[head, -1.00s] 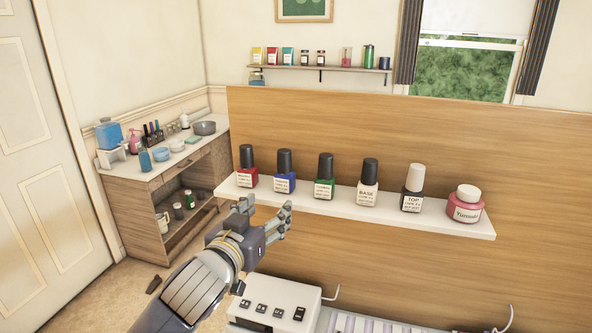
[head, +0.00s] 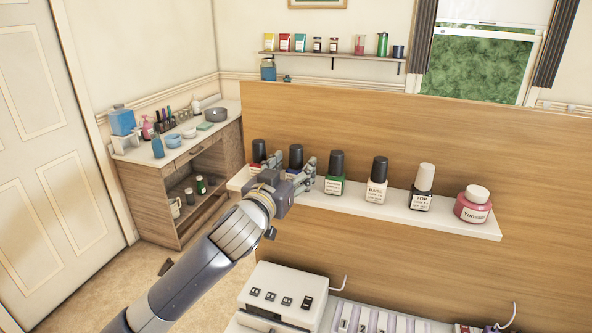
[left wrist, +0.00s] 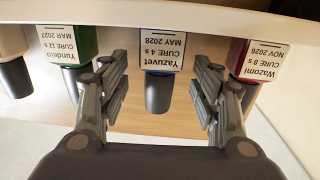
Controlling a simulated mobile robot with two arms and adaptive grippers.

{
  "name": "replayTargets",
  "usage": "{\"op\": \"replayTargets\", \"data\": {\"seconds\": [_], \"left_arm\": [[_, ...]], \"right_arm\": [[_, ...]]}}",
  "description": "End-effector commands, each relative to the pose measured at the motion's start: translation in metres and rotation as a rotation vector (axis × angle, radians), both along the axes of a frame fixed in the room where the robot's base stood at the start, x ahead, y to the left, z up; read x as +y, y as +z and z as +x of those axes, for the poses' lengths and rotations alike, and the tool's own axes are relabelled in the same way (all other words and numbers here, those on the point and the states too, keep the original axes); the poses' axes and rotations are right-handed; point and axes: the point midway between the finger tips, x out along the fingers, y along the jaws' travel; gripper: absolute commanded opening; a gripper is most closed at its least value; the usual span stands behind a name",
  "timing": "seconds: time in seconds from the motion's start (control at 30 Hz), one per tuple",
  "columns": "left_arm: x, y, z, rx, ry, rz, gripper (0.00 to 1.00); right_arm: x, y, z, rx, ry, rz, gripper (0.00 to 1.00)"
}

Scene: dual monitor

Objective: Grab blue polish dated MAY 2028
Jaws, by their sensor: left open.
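The blue polish (head: 296,153) stands on the white shelf; in the head view only its black cap shows clearly behind my gripper. In the left wrist view, which is upside down, the blue polish (left wrist: 160,50) reads Yazuvet, CURE 4 s, MAY 2028. My left gripper (head: 290,168) is open in front of it. In the wrist view the left gripper's fingers (left wrist: 162,88) lie on either side of the bottle with visible gaps. My right gripper is out of view.
A red polish (left wrist: 262,62) marked NOV 2026 and a green polish (left wrist: 80,62) marked MAR 2027 flank it closely. BASE (head: 377,182), TOP (head: 422,190) and a pink jar (head: 473,206) stand further right on the shelf (head: 450,226). A white device (head: 283,292) sits below.

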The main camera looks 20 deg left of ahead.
Motion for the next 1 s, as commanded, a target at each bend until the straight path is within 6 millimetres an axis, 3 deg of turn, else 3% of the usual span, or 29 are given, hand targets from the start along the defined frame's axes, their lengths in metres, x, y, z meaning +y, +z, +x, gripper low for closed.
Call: {"op": "replayTargets", "data": {"seconds": [0.2, 0.47, 0.7, 1.0], "left_arm": [[-0.002, 0.001, 0.019, 0.0, 0.0, 0.0, 0.58], [-0.002, 0.0, 0.021, 0.0, 0.0, 0.0, 0.58], [-0.002, 0.0, 0.021, 0.0, 0.001, 0.0, 0.09], [-0.002, 0.001, 0.021, -0.001, 0.001, 0.0, 0.09]], "right_arm": [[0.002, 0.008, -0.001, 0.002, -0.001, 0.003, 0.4], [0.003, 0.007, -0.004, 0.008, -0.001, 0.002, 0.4], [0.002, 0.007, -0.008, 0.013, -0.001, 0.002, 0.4], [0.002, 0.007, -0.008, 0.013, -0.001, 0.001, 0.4]]}}
